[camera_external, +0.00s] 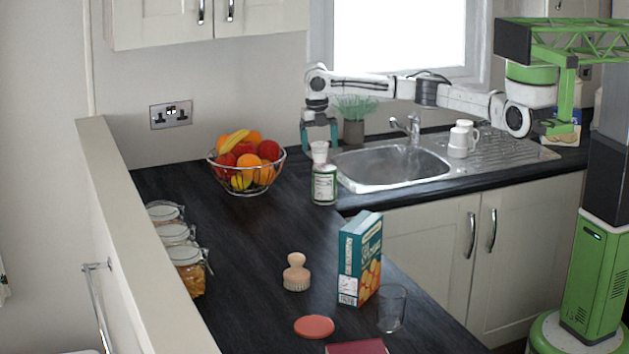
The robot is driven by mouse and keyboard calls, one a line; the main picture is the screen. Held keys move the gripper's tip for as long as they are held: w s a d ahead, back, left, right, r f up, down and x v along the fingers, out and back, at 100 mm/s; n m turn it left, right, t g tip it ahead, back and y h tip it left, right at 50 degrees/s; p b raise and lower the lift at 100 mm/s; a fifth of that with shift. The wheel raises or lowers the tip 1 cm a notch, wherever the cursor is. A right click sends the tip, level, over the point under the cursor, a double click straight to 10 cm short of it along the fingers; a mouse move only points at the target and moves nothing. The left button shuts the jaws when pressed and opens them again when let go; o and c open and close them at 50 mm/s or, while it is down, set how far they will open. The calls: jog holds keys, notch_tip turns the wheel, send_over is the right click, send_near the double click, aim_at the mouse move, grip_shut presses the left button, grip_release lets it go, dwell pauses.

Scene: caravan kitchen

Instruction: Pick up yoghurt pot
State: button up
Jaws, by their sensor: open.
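I cannot clearly make out a yoghurt pot. A bottle with a green label (324,187) stands upright on the dark worktop near the inner corner by the sink. A white tapered shape (319,152) shows at its top; I cannot tell whether this is the bottle's cap or a separate pot behind it. My gripper (320,140) points down just above and around this white shape. Its teal fingers are apart, with one on each side, and I see no grip on anything. The depth between fingers and white shape is unclear.
A wire fruit bowl (247,184) stands left of my gripper. A carton (360,260), brush (297,273), glass (392,308) and jars (187,269) stand nearer. The middle worktop is clear.

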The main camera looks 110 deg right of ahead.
jog(key=shift+f, duration=0.85)
jog(key=c, duration=1.2)
jog(key=shift+r, duration=0.2)
